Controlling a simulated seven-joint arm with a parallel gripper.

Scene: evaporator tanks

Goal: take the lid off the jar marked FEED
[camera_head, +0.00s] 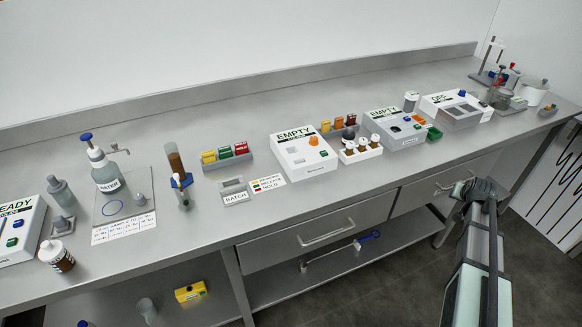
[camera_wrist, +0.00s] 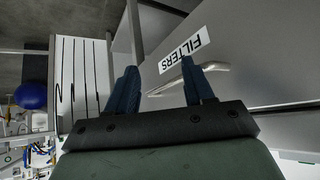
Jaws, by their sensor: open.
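No label reading FEED is legible in either view, so I cannot tell which jar it is. A brown jar (camera_head: 62,258) with a white lid stands upright at the bench's front left, its label too small to read. A clear jar (camera_head: 410,101) with a grey lid stands behind the middle boxes. Small brown bottles with white caps (camera_head: 362,142) sit in a white rack. My gripper (camera_wrist: 160,85) is open and empty in the wrist view, its blue fingers apart in front of a drawer. In the head view my arm is at the lower right, off the bench and far from the brown jar.
On the steel bench (camera_head: 215,215) stand a WATER bottle (camera_head: 106,177), a brown-filled cylinder (camera_head: 175,160) and white EMPTY boxes (camera_head: 300,165). The bench's front strip is mostly clear.

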